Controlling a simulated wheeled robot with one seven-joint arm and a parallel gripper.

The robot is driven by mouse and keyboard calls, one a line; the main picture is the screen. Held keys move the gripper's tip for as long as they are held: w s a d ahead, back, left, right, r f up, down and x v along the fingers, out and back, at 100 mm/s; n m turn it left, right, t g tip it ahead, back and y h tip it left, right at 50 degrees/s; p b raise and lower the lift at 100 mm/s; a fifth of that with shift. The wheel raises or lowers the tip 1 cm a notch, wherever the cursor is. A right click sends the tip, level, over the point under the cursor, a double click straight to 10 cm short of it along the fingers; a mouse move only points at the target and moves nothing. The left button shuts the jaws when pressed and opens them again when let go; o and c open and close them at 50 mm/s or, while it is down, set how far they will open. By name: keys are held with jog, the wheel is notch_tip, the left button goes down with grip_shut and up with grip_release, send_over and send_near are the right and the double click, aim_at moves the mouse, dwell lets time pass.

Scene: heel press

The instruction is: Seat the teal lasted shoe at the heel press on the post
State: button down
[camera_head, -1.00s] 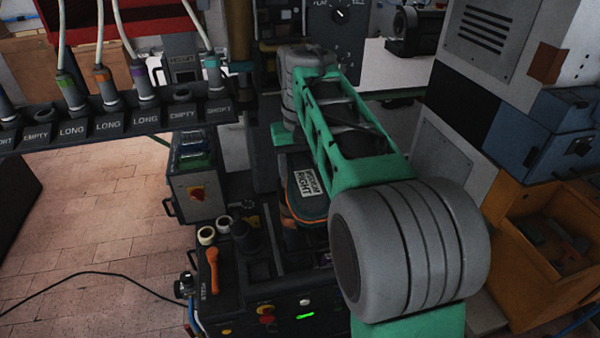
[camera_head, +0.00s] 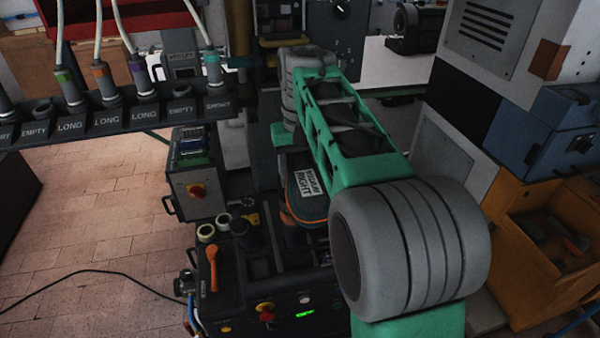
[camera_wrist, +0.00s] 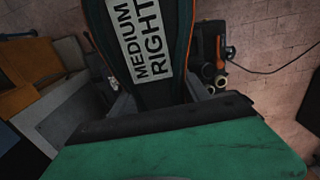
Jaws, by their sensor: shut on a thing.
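The teal shoe (camera_head: 306,208) has an orange line around its lower edge and a white label reading MEDIUM RIGHT. It shows below my green and grey arm in the head view, above the dark press bench (camera_head: 275,285). In the wrist view the shoe (camera_wrist: 180,85) comes in from the top, its label toward the camera. My gripper (camera_wrist: 160,100) is shut on the shoe; its fingers show only partly beside it. The head view hides the gripper behind my arm. I cannot make out the post, or whether the shoe touches anything beneath it.
A rack (camera_head: 125,115) labelled LONG, EMPTY and SHORT hangs at upper left. An orange-handled lever (camera_head: 213,265) and pale rolls (camera_head: 207,232) are left of the shoe. An orange bin (camera_head: 550,240) and a blue box (camera_head: 560,135) stand at right. The left floor holds a black cable.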

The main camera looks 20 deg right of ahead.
jog(key=shift+c, duration=2.2)
grip_release()
jog(key=shift+f, duration=0.1)
notch_tip(320, 180, up, 8)
jog(key=shift+f, duration=0.1)
